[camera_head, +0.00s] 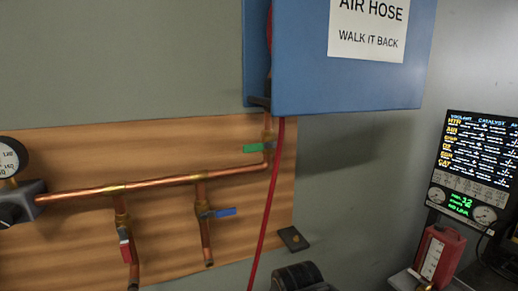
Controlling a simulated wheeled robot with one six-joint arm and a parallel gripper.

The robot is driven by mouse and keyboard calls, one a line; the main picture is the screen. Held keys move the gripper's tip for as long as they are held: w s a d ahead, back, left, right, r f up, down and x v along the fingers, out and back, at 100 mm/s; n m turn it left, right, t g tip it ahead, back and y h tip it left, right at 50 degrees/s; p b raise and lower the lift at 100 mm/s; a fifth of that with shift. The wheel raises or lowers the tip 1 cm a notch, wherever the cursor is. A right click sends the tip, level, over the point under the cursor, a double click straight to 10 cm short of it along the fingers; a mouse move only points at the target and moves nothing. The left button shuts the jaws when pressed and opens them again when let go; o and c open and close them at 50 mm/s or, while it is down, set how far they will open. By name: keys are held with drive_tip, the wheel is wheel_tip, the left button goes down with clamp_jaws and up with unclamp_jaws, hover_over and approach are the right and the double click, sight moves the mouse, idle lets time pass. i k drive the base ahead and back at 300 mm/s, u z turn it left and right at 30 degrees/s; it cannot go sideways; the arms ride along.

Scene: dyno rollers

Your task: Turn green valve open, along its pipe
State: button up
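The green valve handle (254,148) sits near the right end of the copper piping, just under the blue cabinet. It points left, roughly level, across the short upright pipe (268,128) that its valve is on. The red hose passes close on the right of this valve and partly covers the fitting. I make out no gripper fingers in this view, so my gripper's place and opening are not shown.
A blue-handled valve (225,212) and a red-handled valve (124,249) are on lower branches. A red hose (270,205) hangs from the blue cabinet (290,60). A gauge (8,158) is left; a screen (478,165) and red container (438,252) are right. A dark rounded object (298,278) is at the bottom.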

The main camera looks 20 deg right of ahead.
sight(257, 147)
drive_tip(key=z, duration=1.2)
drive_tip(key=k, duration=0.95)
drive_tip(key=u, duration=1.45)
drive_tip(key=i, duration=0.5)
